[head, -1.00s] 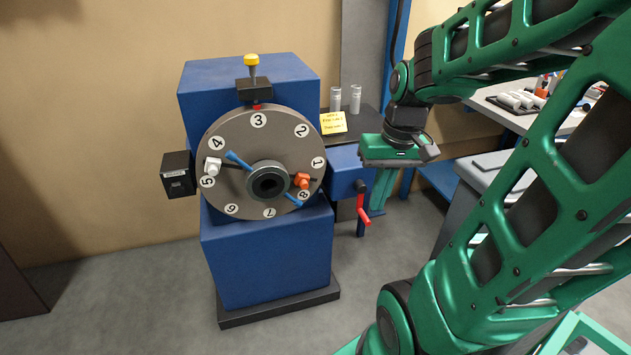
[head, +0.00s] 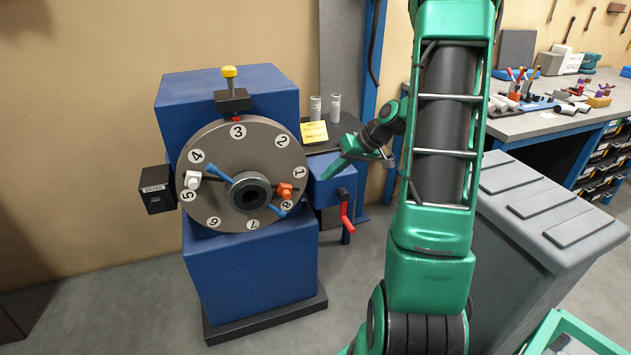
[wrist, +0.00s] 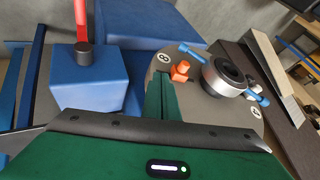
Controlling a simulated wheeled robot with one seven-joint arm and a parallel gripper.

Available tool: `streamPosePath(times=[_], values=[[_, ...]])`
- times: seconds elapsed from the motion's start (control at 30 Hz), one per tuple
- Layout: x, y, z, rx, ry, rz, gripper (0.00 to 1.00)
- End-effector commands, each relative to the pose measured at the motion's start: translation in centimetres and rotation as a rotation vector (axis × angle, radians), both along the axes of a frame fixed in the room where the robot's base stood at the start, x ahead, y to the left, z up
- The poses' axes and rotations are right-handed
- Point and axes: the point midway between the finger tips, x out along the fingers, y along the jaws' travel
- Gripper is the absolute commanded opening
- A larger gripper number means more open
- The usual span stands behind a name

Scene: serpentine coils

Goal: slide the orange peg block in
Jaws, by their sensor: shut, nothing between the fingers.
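The orange peg block (head: 286,190) sits on the right part of the grey numbered dial (head: 210,140), between the hub and the rim, near label 8. It also shows in the wrist view (wrist: 181,70), close to the hub (wrist: 225,75). A white peg block (head: 193,180) is on the left part of the dial, near label 5. My gripper (head: 326,174) is shut and empty, to the right of the dial, with its fingers pointing left and down. In the wrist view the green fingers (wrist: 161,95) end just left of the orange block, seemingly apart from it.
Blue bars (head: 276,210) lie beside the hub. A yellow-knobbed plunger (head: 229,75) stands above the dial. A blue box (head: 330,187) with a red crank (head: 347,215) is right of the dial, below my gripper. A grey bin (head: 545,220) stands at right.

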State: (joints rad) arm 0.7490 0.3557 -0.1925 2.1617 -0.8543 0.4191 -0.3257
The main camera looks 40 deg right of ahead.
Motion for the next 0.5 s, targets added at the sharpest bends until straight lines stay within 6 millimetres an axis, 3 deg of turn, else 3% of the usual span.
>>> streamPosePath(times=[0.5], values=[[4.6,3.5,-7.2,0.0,0.004,0.002,0.0]])
